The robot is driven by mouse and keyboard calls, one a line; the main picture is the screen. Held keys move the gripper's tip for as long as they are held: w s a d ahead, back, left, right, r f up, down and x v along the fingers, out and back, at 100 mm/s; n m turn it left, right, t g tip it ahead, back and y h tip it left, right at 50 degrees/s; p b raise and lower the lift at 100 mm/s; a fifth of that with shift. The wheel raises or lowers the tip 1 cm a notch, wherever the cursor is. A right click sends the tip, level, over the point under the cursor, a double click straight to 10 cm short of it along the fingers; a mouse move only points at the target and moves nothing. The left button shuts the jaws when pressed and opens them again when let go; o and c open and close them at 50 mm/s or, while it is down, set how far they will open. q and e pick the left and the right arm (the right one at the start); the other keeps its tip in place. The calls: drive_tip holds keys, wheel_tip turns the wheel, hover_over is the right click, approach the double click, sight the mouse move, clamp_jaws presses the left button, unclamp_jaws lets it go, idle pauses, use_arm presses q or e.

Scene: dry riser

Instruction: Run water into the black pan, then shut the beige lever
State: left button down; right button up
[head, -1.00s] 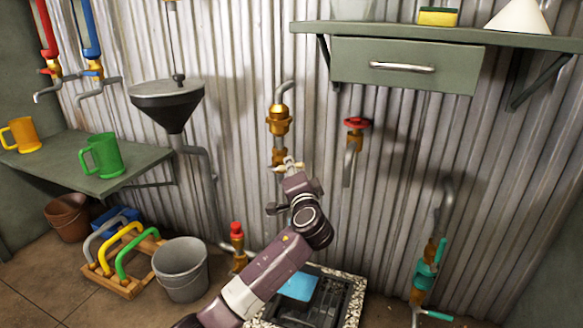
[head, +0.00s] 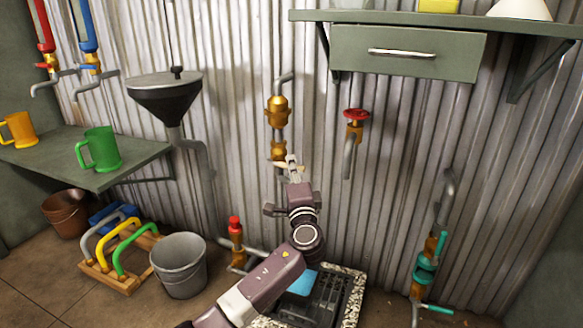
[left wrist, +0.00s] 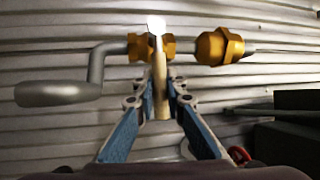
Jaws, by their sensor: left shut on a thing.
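The beige lever (left wrist: 161,88) is on the brass valve (left wrist: 137,46) of the wall pipe, and it lies between the fingers of my left gripper (left wrist: 156,88) in the left wrist view. In the head view my left gripper (head: 293,164) is shut on the lever, just below the brass fitting (head: 277,111). The pipe's grey spout (left wrist: 58,93) shows in the left wrist view; my arm hides it in the head view. A black pan-like tray (head: 328,298) lies low on the floor under my arm, partly hidden, with a blue patch (head: 302,283). I cannot see running water. My right gripper is out of view.
A red-handled tap (head: 355,114) is right of the valve. A shelf with a drawer (head: 405,54) hangs above right. A speckled frame (head: 352,305) surrounds the black tray. A grey bucket (head: 179,266) and a red-topped valve (head: 235,225) stand left. Teal pipework (head: 427,268) is at right.

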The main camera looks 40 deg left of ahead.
use_arm(q)
drive_tip(key=shift+f, duration=0.15)
drive_tip(key=c, duration=2)
unclamp_jaws()
drive_tip(key=shift+o, duration=0.2)
drive_tip(key=v, duration=1.2)
